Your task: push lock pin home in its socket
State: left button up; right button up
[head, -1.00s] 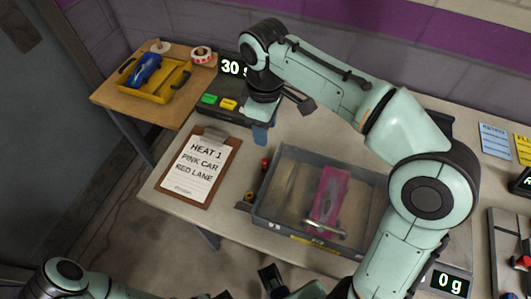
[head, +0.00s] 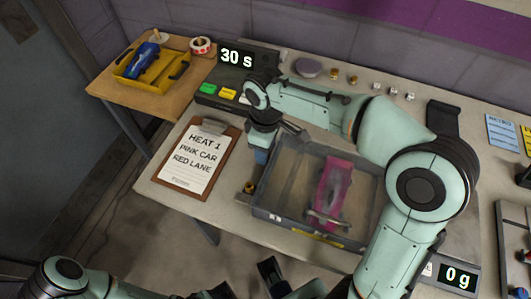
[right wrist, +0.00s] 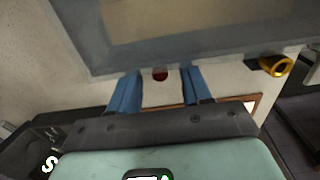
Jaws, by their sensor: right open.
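A small dark red knob (right wrist: 159,74), which looks like the lock pin's head, shows in the right wrist view against the near wall of the grey tray (right wrist: 190,45). My right gripper (right wrist: 160,78) is open, its two blue fingers on either side of the knob with a gap at each side. The socket is hidden. In the head view my right gripper (head: 261,157) is at the left end of the grey tray (head: 285,226) and covers the knob.
A brass ring-like fitting (right wrist: 275,66) sits beside the knob, also in the head view (head: 250,187). A pink car (head: 335,187) lies in the tray. A clipboard (head: 198,160) lies left, with the timer box (head: 236,75) behind. My right forearm crosses above the tray.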

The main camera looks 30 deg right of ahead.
jog(key=shift+c, duration=0.3)
grip_shut()
